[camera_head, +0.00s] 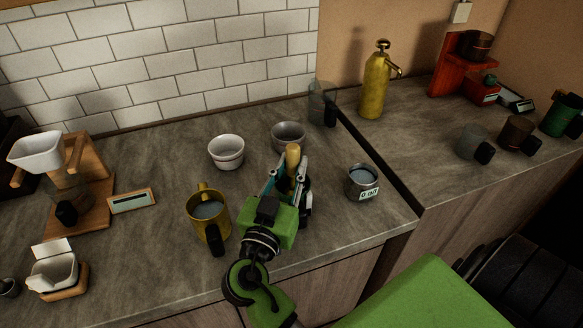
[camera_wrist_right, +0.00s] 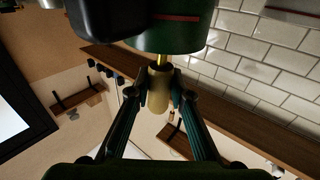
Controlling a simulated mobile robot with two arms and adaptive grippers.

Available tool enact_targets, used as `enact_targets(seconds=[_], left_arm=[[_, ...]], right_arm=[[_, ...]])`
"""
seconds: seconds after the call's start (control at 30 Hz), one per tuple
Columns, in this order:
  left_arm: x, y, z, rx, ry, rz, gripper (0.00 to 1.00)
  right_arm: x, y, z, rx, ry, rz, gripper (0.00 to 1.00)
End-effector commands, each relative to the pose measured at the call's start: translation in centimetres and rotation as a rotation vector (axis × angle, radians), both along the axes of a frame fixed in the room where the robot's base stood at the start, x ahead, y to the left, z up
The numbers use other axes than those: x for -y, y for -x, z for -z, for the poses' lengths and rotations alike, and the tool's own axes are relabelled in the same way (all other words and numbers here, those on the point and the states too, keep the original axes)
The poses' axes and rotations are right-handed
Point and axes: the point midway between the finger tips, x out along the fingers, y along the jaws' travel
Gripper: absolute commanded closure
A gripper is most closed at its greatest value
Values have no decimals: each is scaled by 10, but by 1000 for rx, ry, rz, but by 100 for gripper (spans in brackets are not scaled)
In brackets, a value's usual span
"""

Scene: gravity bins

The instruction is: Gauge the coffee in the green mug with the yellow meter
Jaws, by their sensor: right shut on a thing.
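The green mug (camera_head: 563,115) stands at the far right of the right-hand counter, partly cut off by the frame; its contents cannot be made out. My right gripper (camera_head: 290,173) is above the middle of the left counter, far from that mug. It is shut on a slim tan-yellow piece (camera_head: 293,155), which looks like the yellow meter. In the right wrist view this piece (camera_wrist_right: 158,88) sits between the fingertips, with a thin brass rod running up from it. A dark green rounded shape lies behind the rod; I cannot tell what it is. My left gripper is not in view.
A yellow mug (camera_head: 196,228) with liquid stands left of my gripper. A labelled grey cup (camera_head: 354,188) stands to the right. A white bowl (camera_head: 226,158) and a grey bowl (camera_head: 288,131) stand behind. A dark gap separates the counters. A yellow dispenser (camera_head: 374,88) stands behind it.

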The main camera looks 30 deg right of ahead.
Motion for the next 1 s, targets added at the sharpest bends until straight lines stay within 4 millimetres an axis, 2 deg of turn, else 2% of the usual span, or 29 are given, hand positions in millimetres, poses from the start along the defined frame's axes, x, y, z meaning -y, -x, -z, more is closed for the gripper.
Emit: enact_targets(seconds=[0.03, 0.13, 0.57, 1.0], left_arm=[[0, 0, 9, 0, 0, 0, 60], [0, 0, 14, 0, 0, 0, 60], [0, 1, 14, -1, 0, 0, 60], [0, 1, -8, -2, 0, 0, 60]], right_arm=[[0, 0, 7, 1, 0, 0, 100], [0, 0, 11, 1, 0, 0, 100], [0, 0, 10, 2, 0, 0, 100], [0, 0, -32, 5, -4, 1, 100]])
